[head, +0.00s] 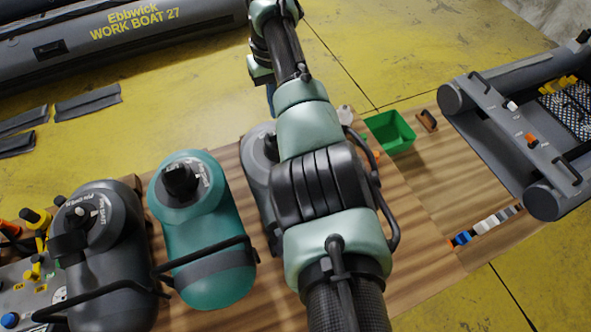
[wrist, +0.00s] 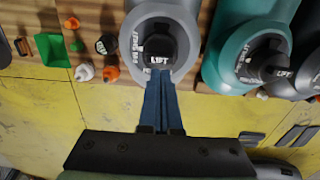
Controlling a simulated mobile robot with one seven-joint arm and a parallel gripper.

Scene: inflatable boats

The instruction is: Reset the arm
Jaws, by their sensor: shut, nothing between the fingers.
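The fingertips overlap the lower rim of a light grey unit (wrist: 137,30) with a black cap marked LIFT (wrist: 158,50). I cannot tell whether they touch it. In the head view this grey unit (head: 257,158) is partly hidden behind my arm.
A teal unit (head: 208,230) and a dark grey unit (head: 105,250) stand left of my arm on the wooden board (head: 420,265). A green bin (head: 390,132) and a grey inflatable frame (head: 480,130) are to the right. Yellow floor (head: 180,95) is open beyond.

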